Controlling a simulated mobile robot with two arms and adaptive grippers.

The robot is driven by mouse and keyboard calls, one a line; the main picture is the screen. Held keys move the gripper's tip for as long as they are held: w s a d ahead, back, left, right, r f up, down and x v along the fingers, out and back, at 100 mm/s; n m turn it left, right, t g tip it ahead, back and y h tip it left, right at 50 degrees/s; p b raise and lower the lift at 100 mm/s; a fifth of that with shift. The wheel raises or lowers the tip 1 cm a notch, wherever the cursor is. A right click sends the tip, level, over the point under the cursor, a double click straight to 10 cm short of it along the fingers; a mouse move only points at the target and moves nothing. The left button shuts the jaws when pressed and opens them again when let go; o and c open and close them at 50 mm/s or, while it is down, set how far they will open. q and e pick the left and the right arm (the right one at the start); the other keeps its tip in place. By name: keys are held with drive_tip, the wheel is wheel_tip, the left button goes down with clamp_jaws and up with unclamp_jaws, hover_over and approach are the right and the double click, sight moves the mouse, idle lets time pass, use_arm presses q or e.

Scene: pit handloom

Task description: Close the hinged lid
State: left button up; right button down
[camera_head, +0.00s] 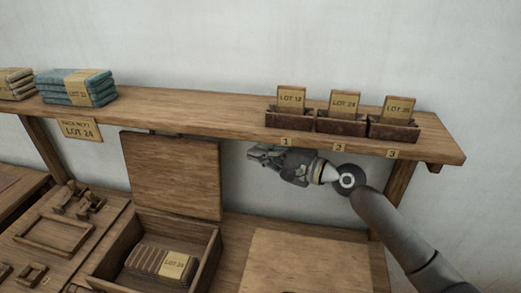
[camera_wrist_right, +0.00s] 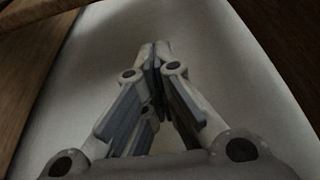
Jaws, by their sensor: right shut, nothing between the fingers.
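The hinged lid (camera_head: 172,175) is a flat wooden panel standing open, nearly upright, at the back of a wooden box (camera_head: 210,258). Inside the box lies a folded brown bundle (camera_head: 160,262) with a tan label reading LOT 24. My right gripper (camera_head: 256,153) is to the right of the lid's upper part, below the shelf, apart from the lid in the picture. Its fingers are shut and empty, and the right wrist view shows the fingertips (camera_wrist_right: 156,48) together. My left gripper is not in view.
A wooden shelf (camera_head: 210,108) runs above the lid and my right gripper. It carries blue cloth stacks (camera_head: 78,88) and three small bins with lot cards (camera_head: 343,112). A pale board (camera_head: 305,262) lies right of the box. Small wooden frames (camera_head: 55,233) lie left.

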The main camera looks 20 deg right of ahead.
drive_tip(key=p+x, duration=0.2)
drive_tip(key=x, duration=0.6)
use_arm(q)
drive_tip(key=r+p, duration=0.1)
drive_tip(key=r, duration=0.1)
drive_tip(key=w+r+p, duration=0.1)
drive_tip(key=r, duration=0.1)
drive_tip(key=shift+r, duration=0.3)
use_arm(e)
drive_tip(key=s, duration=0.1)
drive_tip(key=s+a, duration=0.1)
drive_tip(key=s, duration=0.1)
drive_tip(key=shift+s+a+r, duration=0.3)
drive_tip(key=shift+s+a, duration=0.05)
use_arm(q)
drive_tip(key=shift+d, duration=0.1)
